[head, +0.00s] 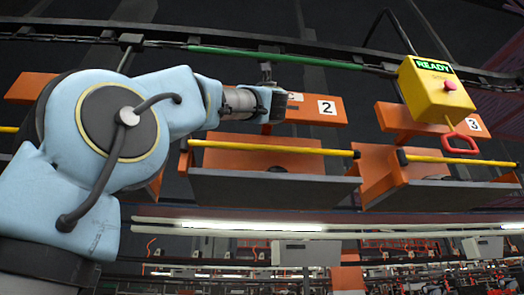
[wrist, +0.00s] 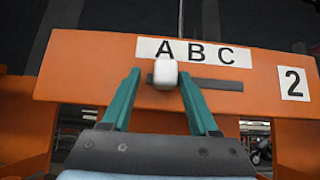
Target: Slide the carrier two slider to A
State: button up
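Carrier two's orange header plate (head: 309,112) hangs in the middle of the head view, marked with a 2. In the wrist view the plate (wrist: 80,75) carries a white label (wrist: 212,54) reading A B C above a dark horizontal slot (wrist: 218,85). The pale slider knob (wrist: 165,74) stands at the left part of the slot, below the letter A. My gripper (wrist: 160,75) has its two teal fingers apart, one on each side of the knob. A gap shows on the left side; the right fingertip is close to the knob, and contact is unclear.
Carrier two's tray (head: 270,187) and yellow bar (head: 270,147) hang below the plate. Carrier three (head: 400,120) hangs to the right. A yellow box (head: 433,95) reading READY, with a red handle (head: 460,143), hangs before it. A dark overhead rail (head: 160,45) crosses above.

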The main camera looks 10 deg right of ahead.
jog(key=shift+o, duration=0.3)
jog(key=shift+s+f, duration=0.1)
jog(key=d+b+v, duration=0.1)
jog(key=b+v, duration=0.6)
jog(key=v, duration=0.3)
jog(key=shift+s+a+f, duration=0.2)
jog(key=shift+s+a, duration=0.05)
jog(key=shift+a, duration=0.25)
